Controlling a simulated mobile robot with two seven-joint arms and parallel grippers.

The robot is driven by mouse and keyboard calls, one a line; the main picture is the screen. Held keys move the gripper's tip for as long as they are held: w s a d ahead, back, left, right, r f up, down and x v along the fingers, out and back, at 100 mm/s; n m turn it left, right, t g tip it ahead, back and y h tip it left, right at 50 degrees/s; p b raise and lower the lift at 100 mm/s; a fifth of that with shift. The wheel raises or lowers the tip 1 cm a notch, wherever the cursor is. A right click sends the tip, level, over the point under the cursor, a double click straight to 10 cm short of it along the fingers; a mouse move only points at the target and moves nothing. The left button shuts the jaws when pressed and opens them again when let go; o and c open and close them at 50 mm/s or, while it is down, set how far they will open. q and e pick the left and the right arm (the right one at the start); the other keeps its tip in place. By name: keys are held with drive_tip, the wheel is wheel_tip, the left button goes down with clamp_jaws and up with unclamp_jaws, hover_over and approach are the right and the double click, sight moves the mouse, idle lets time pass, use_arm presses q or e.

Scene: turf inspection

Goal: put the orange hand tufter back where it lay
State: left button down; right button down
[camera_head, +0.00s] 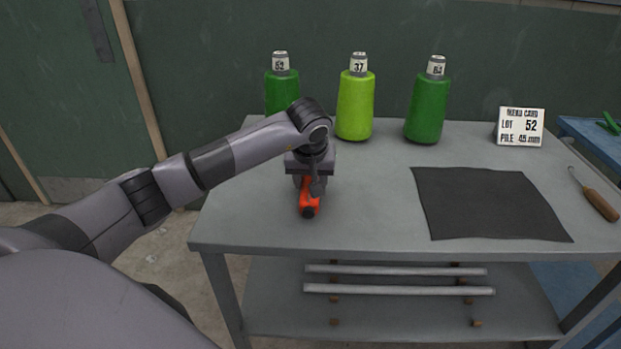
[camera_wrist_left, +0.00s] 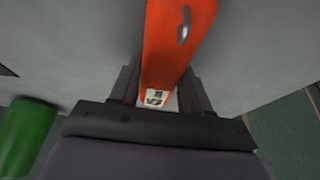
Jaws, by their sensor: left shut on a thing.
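The orange hand tufter (camera_head: 309,203) is at the left part of the grey table (camera_head: 380,225), near its front edge. My left gripper (camera_head: 308,182) is shut on it from above. In the head view the tufter's dark end points toward the front edge; the gripper hides its rear. The wrist view shows the orange tufter (camera_wrist_left: 178,40) between the fingers of my left gripper (camera_wrist_left: 158,90), with a small grey metal part and a white printed label. I cannot tell whether the tufter touches the table. My right gripper is not in view.
A dark mat (camera_head: 487,203) lies right, with a wooden-handled hook (camera_head: 600,204) beyond. Table between tufter and mat is clear.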

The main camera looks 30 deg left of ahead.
use_arm(q)
drive_tip(key=shift+f, duration=0.1)
drive_tip(key=c, duration=0.5)
unclamp_jaws()
